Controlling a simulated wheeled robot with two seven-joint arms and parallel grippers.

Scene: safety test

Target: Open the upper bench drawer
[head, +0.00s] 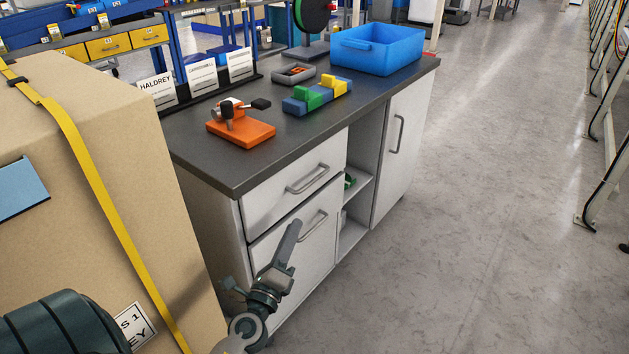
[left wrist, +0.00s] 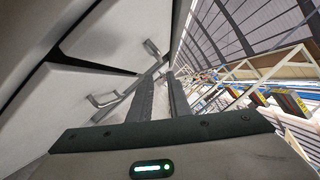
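The upper bench drawer (head: 278,200) has a light grey front with a bar handle (head: 308,179). It looks shut, just under the dark worktop. A lower drawer (head: 318,245) with a like handle (head: 313,225) sits below it. My left gripper (head: 295,225) is in front of the lower drawer, below the upper handle, pointing up. In the left wrist view, my two fingers (left wrist: 162,98) stand apart with a narrow gap and nothing seen between them. My right gripper is not in view.
A large cardboard box (head: 130,180) with a yellow strap stands close left of the bench. The worktop (head: 300,125) carries an orange block with a tool (head: 240,132), coloured blocks (head: 318,95) and a blue bin (head: 378,50). Open floor (head: 480,200) lies to the right.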

